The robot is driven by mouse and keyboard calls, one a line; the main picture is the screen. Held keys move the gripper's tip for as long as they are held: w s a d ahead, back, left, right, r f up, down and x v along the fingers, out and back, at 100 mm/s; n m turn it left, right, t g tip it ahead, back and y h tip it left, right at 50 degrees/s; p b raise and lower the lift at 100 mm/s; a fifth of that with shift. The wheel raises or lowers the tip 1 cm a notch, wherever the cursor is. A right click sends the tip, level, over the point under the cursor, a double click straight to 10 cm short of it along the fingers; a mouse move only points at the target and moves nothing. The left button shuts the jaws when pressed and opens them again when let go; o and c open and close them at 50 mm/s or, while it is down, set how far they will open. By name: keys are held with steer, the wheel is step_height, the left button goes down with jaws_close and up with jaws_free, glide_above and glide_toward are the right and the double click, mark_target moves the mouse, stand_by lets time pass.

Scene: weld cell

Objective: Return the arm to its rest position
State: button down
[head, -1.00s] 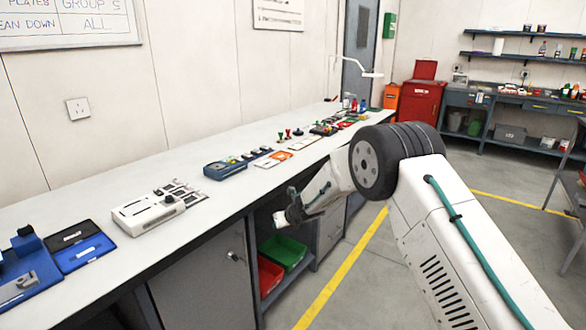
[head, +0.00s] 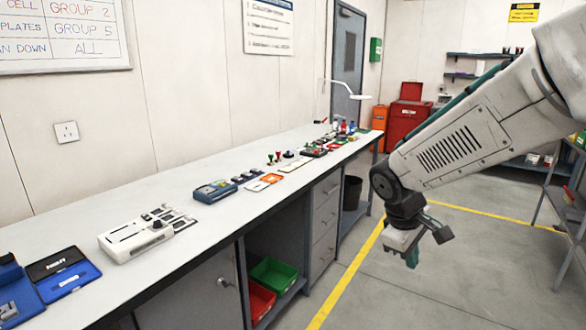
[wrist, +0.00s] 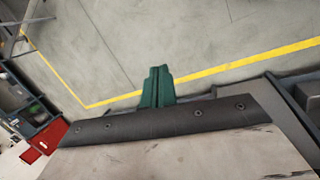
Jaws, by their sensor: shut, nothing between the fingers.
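My gripper (head: 412,257) hangs at the end of my white arm on the right side of the head view. It points down over the floor, to the right of the workbench and apart from it. Its green fingers are together with nothing between them. In the wrist view, the closed green fingers (wrist: 157,88) show against the grey floor and a yellow line.
A long workbench (head: 170,213) runs along the wall on the left, with tools and fixtures on top. A green bin (head: 272,274) and a red bin (head: 258,300) sit on its lower shelf. A red cabinet (head: 404,122) stands at the back. The floor (head: 470,270) is largely clear.

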steer(key=s+r+m+y, duration=0.1)
steer(key=s+r+m, duration=0.1)
steer(key=s, duration=0.6)
steer(key=s+d+r+m+y, duration=0.1)
steer(key=s+r+m, duration=0.2)
steer(key=s, duration=0.6)
steer(key=s+r+m+y, duration=0.1)
steer(key=s+r+m, duration=0.1)
steer(key=s, duration=0.6)
steer(key=shift+s+d+r+m+y, duration=0.2)
steer(key=shift+d+r+m+y, duration=0.1)
steer(key=shift+m+y, duration=0.15)
